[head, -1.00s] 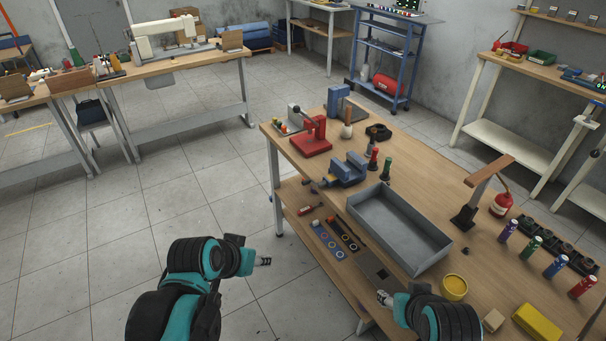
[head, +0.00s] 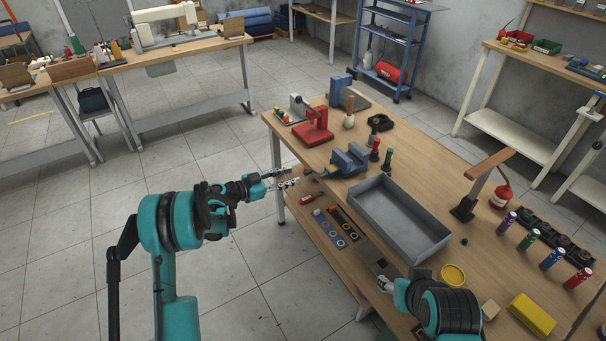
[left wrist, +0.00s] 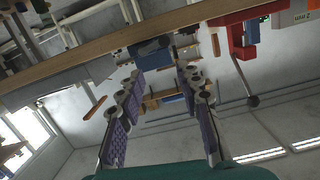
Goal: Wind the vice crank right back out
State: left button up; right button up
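The blue vice (head: 350,160) stands at the left edge of the wooden workbench (head: 420,175). Its crank side faces my left gripper (head: 288,178). The crank is small here and I cannot make out its handle clearly. My left gripper is just off the bench edge, left of the vice, with its two fingers spread apart and pointing toward it. In the left wrist view the fingers (left wrist: 165,80) are wide open, and the blue vice (left wrist: 150,50) shows beyond them. My right gripper (head: 384,284) is by the bench's front edge, away from the vice; its fingers are too small to judge.
A red press (head: 316,125) stands behind the vice. A grey tray (head: 400,220) and upright red and green handled tools (head: 375,150) are close on its right. A lower shelf (head: 318,225) holds loose parts. The floor left of the bench is free.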

aim_at(315, 173)
pick_arm(q)
jog(key=w+d+f+m+t+h+b, duration=0.1)
jog(key=w+d+f+b, duration=0.1)
jog(key=w+d, duration=0.3)
jog(key=shift+w+f, duration=0.15)
jog(key=shift+f, duration=0.65)
grip_shut()
